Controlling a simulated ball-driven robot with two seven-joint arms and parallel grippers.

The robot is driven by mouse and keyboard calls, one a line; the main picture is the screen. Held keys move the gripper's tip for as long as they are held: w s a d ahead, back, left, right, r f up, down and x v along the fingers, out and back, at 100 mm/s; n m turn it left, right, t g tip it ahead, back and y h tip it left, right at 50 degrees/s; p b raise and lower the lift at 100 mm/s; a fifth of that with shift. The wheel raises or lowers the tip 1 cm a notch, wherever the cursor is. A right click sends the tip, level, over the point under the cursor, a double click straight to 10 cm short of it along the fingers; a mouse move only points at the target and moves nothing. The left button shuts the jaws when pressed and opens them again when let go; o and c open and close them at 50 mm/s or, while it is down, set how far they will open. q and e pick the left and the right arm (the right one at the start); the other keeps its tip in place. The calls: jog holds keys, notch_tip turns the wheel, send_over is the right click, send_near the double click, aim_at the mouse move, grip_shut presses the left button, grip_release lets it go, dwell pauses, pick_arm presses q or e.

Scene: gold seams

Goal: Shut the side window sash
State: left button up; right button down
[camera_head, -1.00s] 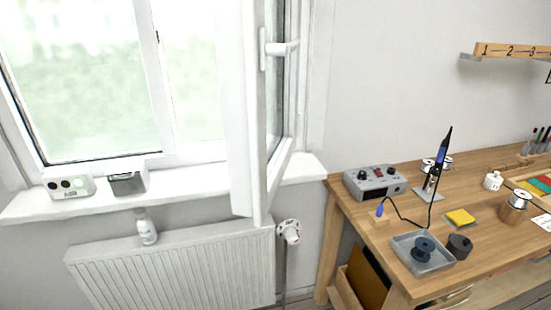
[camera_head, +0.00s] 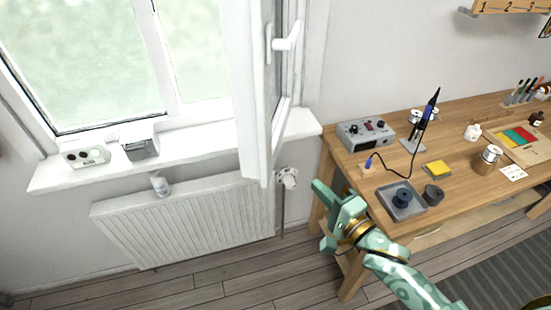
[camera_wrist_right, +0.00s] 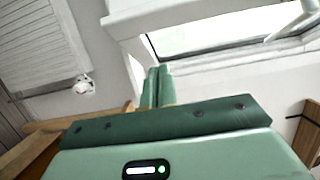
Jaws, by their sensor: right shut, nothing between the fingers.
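The side window sash (camera_head: 250,90) stands swung open into the room, seen nearly edge-on in the head view. Its white handle (camera_head: 287,42) is on the face toward the bench. In the right wrist view the sash's white frame (camera_wrist_right: 215,73) and glass lie ahead, with the handle (camera_wrist_right: 298,24) at the upper right. My right gripper (camera_head: 319,188) is green, shut and empty. In the head view it shows to the right of the sash's lower corner, in front of the bench's left end. Its closed fingers (camera_wrist_right: 157,75) point toward the sash without visible contact. My left gripper is out of view.
A wooden bench (camera_head: 462,190) with a soldering station (camera_head: 366,133), iron and grey tray (camera_head: 410,210) stands right of the sash. A radiator (camera_head: 190,225) with a valve (camera_head: 287,178) is below the sill (camera_head: 205,143). The sill holds small boxes.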

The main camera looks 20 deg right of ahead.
jog(key=x, duration=0.4)
jog(key=a+x, duration=0.1)
jog(key=x, duration=0.3)
jog(key=a+x, duration=0.1)
jog(key=x, duration=0.3)
jog(key=shift+s+a+f+b, duration=0.1)
jog(key=shift+s+a+b, duration=0.1)
jog(key=shift+s+b, duration=0.15)
jog(key=shift+w+a, duration=0.2)
jog(key=shift+a, duration=0.1)
